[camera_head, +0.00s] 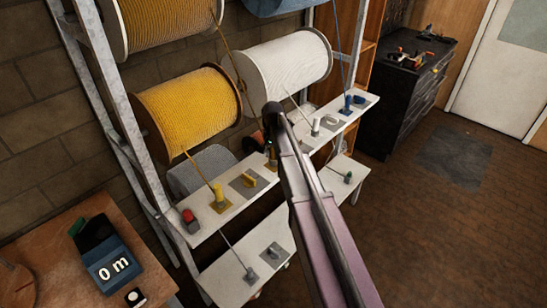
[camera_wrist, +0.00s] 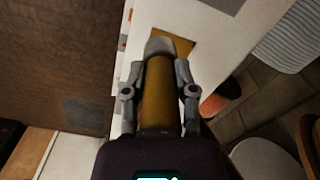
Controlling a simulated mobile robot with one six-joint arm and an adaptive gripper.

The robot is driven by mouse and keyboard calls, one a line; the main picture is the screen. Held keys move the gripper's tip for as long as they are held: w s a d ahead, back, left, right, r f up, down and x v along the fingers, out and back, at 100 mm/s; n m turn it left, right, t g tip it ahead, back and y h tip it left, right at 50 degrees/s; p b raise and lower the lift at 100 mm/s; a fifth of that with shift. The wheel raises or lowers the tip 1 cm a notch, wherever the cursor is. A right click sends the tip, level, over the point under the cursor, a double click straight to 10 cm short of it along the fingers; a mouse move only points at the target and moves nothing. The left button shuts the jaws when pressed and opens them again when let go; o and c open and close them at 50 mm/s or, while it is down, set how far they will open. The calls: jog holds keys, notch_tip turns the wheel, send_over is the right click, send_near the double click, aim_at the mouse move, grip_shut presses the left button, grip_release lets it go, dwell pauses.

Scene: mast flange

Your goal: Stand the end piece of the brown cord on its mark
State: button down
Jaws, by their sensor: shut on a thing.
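My gripper (camera_wrist: 158,88) is shut on a brown cylindrical end piece (camera_wrist: 157,98), which has a grey tip. The end piece sits between the two fingers in the wrist view. A brown square mark (camera_wrist: 181,44) lies on the white shelf just beyond the grey tip; part of it is hidden behind the piece. Whether the piece touches the shelf cannot be told. In the head view my gripper (camera_head: 272,116) is over the middle of the upper shelf, and my arm hides much of that spot. The brown cord (camera_head: 234,57) runs down from above towards it.
A lower shelf (camera_head: 230,281) is beneath. Yellow (camera_head: 190,108) and white (camera_head: 288,72) spools hang behind.

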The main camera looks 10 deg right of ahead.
aim_at(274, 155)
jog(key=shift+w+d+f, duration=0.1)
jog(key=shift+w+d, duration=0.1)
jog(key=shift+w, duration=0.3)
jog(key=shift+w+d, duration=0.15)
jog(key=shift+w, duration=0.35)
jog(key=shift+w+d, duration=0.15)
jog(key=shift+w, duration=0.4)
jog(key=shift+w+f+b, duration=0.1)
jog(key=shift+f+b, duration=0.25)
jog(key=shift+b, duration=0.05)
jog(key=shift+f+b, duration=1.45)
jog(key=shift+f, duration=0.05)
jog(key=shift+f, duration=0.2)
jog(key=shift+c, duration=2)
grip_release()
jog(key=shift+r, duration=0.2)
